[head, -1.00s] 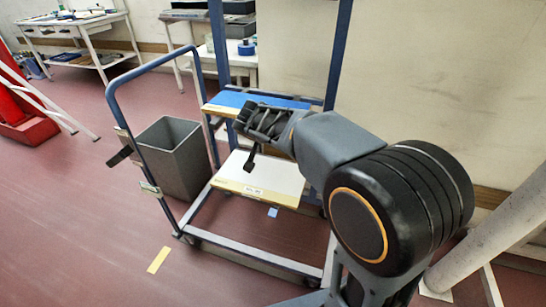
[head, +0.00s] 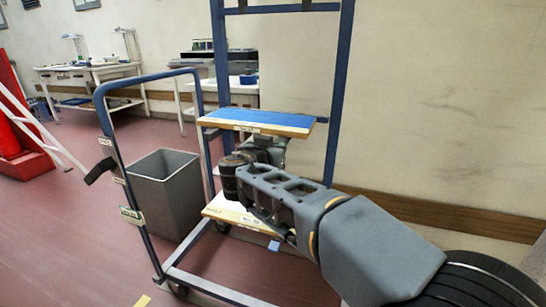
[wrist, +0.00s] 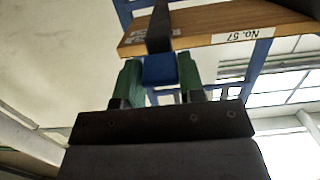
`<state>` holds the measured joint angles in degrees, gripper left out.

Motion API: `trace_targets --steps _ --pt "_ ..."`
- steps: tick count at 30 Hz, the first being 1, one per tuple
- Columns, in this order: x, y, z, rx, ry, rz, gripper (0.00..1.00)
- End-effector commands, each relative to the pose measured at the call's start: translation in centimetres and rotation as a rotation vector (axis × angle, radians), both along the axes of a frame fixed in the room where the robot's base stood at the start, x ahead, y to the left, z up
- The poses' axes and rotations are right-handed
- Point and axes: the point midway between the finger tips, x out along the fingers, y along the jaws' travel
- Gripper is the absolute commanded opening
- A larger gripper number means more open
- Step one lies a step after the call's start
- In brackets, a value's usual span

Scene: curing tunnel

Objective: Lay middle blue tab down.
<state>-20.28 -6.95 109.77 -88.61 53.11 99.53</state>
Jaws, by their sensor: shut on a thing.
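In the wrist view, a blue tab (wrist: 160,72) sits between the two green fingers of my gripper (wrist: 159,66), which is shut on it. A dark bar (wrist: 159,30) runs from the tab across the front edge of a wooden shelf labelled "No. 57" (wrist: 205,28). In the head view, my wrist and gripper are just below the upper shelf with the blue top (head: 262,119). My own arm hides the tab and most of the gripper there.
The lower shelf (head: 226,211) lies under my wrist, with a small blue piece (head: 274,245) at its front edge. The trolley's blue handle (head: 103,120) and a grey bin (head: 165,190) are at left. Open red floor lies further left.

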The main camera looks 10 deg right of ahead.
Motion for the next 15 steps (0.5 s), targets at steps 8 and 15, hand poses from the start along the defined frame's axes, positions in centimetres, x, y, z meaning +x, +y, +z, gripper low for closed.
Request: trace_targets --steps 8,15 --pt "-0.05 0.02 -0.47 -0.068 -0.099 0.0 0.12" --pt "-0.06 0.0 -0.58 -0.091 -0.134 -0.001 0.12"
